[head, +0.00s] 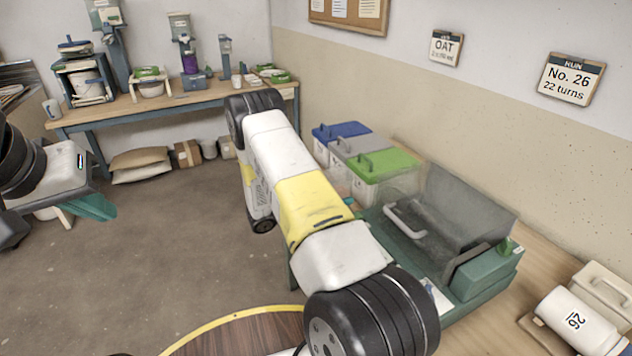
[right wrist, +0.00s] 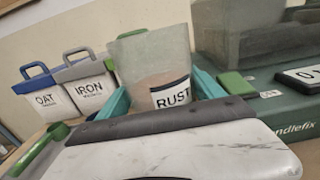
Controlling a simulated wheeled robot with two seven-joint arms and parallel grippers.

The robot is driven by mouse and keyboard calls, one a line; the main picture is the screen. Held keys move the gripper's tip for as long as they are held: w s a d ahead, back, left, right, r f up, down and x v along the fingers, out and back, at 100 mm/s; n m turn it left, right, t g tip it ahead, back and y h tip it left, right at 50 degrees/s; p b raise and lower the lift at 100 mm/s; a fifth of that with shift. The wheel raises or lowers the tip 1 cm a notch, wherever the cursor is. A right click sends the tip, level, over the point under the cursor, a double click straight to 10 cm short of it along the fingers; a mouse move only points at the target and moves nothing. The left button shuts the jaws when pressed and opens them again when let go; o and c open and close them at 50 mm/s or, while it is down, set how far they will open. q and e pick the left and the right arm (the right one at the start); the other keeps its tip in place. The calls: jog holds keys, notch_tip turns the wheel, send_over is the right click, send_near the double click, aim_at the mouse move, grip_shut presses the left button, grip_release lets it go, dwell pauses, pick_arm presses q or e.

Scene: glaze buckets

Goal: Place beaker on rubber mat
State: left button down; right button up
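In the right wrist view, a translucent grey beaker (right wrist: 150,48) stands between the teal fingers of my right gripper (right wrist: 160,88). The fingers meet its two sides, and brownish content shows low in it. A RUST label shows at its lower part; I cannot tell whether it is on the beaker or seen through it. I cannot make out the rubber mat.
Bins with blue (head: 341,130), grey (head: 362,145) and green (head: 388,164) lids stand along the wall. A dark-panelled green booth (head: 485,275) stands beside them. A white container marked 26 (head: 575,320) lies at the right. A far bench (head: 205,98) holds several tools; open floor lies between.

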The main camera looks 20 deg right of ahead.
jog(key=o, duration=0.3)
jog(key=shift+r, duration=0.1)
jog(key=shift+a, duration=0.3)
jog(key=a, duration=1.1)
jog(key=s+r+m+g+y, duration=0.4)
jog(key=s+r+m+y, duration=0.6)
jog(key=s+r, duration=0.4)
jog(key=shift+s+a+r+m+t+y, duration=1.45)
jog(key=shift+s+a+r+y, duration=0.4)
jog(key=shift+r, duration=0.65)
jog(key=shift+s+a+r+m+t+y, duration=1.45)
jog(key=shift+s+r, duration=0.6)
jog(key=shift+r, duration=0.4)
jog(key=shift+s+a+r+m+t+y, duration=1.2)
jog(key=shift+s+a+r+t+y, duration=0.55)
jog(key=shift+r, duration=0.75)
